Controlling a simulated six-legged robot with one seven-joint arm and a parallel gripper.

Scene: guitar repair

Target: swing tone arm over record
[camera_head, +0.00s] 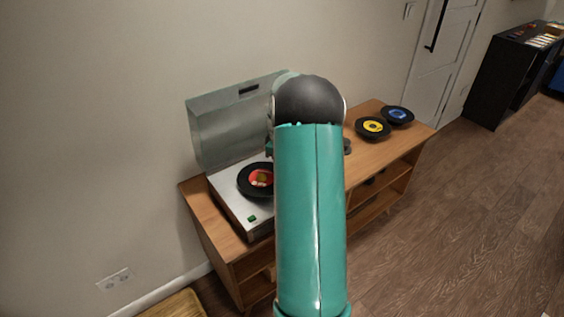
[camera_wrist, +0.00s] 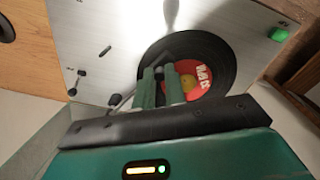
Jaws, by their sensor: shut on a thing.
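The turntable (camera_head: 228,202) stands on the wooden cabinet with its grey lid raised. A black record with a red label (camera_head: 257,180) lies on it, partly behind my arm. In the wrist view the record (camera_wrist: 222,62) lies beneath my gripper (camera_wrist: 161,72). The two green fingers are close together over the record's label area, shut on the tone arm. A thin grey part of the tone arm (camera_wrist: 126,98) runs from the left toward the fingers; its gripped end is hidden by them. In the head view my own arm hides the gripper and tone arm.
The raised lid (camera_head: 232,120) stands behind the turntable. Two more records, one with a yellow label (camera_head: 373,127) and one with a blue label (camera_head: 398,114), sit on the right of the cabinet (camera_head: 412,137). A green button (camera_wrist: 279,34) is at the deck's corner.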

